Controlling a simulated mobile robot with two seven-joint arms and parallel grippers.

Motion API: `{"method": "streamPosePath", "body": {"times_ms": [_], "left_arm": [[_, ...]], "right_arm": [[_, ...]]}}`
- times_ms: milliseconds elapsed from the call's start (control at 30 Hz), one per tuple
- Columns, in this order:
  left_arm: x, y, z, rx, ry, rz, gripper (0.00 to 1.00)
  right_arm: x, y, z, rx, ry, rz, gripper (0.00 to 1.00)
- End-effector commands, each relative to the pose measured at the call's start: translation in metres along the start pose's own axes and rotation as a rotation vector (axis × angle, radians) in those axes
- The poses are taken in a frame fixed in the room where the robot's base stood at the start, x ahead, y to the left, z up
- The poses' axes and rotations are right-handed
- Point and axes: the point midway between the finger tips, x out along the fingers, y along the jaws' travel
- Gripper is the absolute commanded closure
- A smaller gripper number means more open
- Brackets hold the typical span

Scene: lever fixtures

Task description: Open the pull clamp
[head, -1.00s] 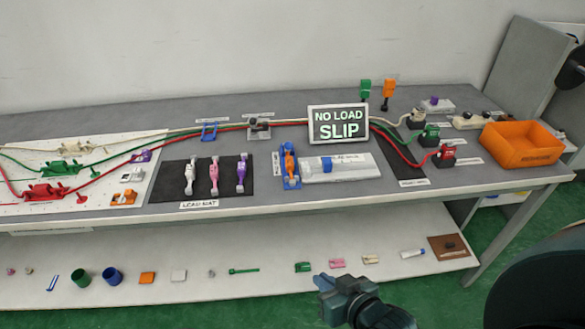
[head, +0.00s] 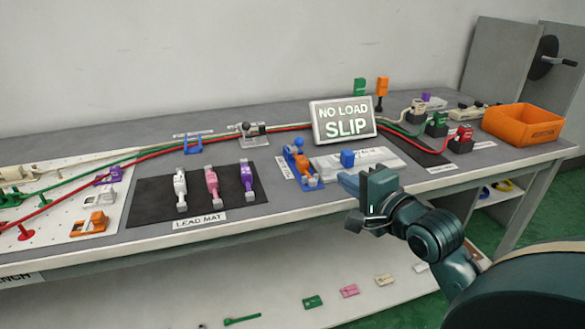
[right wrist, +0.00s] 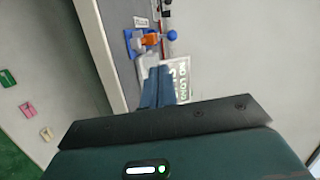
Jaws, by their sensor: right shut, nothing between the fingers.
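A small clamp fixture (head: 303,167) has a blue base, an orange body and a blue ball knob (head: 299,143). It stands at the bench's front middle, left of a white block. The fixture also shows at the top of the right wrist view (right wrist: 148,40), its ball pointing right. I cannot read its label, so I cannot confirm it is the pull clamp. A grey clamp (head: 250,132) sits on the cables behind. My right gripper (head: 348,184) is shut and empty, at the bench's front edge, right of the blue fixture and apart from it. My left gripper is not in view.
A dark mat (head: 150,190) with several levers is left. An orange bin (head: 523,124) is right. A lower shelf (head: 270,297) runs beneath.

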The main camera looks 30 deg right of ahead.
Motion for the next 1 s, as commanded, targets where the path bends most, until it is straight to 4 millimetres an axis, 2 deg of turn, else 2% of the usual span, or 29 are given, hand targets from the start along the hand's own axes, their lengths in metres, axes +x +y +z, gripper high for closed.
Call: {"method": "streamPosePath", "body": {"times_ms": [200,567,767,1000], "left_arm": [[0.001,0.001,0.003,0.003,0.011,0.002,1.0],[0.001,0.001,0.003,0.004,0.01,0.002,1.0],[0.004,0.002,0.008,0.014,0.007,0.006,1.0],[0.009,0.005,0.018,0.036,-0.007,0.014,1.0]], "right_arm": [[-0.002,-0.004,-0.005,0.063,0.006,-0.021,1.0],[0.001,-0.005,-0.005,0.063,0.006,-0.021,1.0],[0.025,-0.005,-0.005,0.061,0.006,-0.024,1.0],[0.077,-0.006,-0.006,0.061,0.007,-0.023,1.0]]}}
